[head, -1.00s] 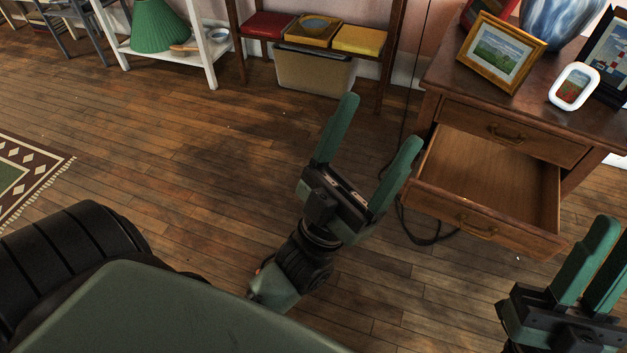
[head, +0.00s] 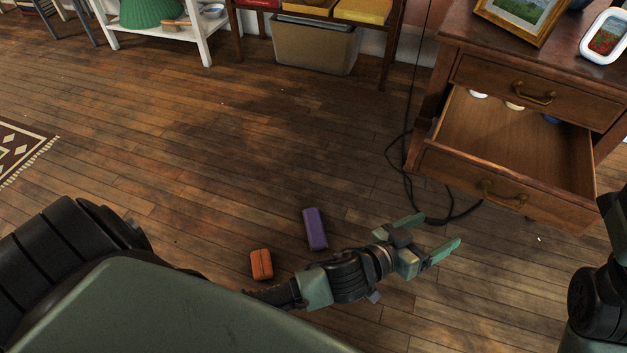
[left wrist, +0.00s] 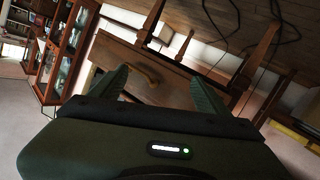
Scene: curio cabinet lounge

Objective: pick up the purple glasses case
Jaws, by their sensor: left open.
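The purple glasses case (head: 315,229) lies on the wooden floor in the head view, just left of my left forearm. My left gripper (head: 441,229) is open and empty. It is to the right of the case, apart from it, and its fingers point right, away from the case. In the left wrist view my left gripper's (left wrist: 160,76) two fingers are spread toward the drawer cabinet, and the case is not seen there. My right arm shows at the right edge of the head view, but its fingers are out of frame.
An orange case (head: 262,264) lies left of the purple one. A wooden cabinet (head: 436,90) at the right has an open drawer (head: 470,187) jutting out, with a black cable (head: 400,160) on the floor beside it. A bin (head: 315,48) stands farther back. The middle floor is clear.

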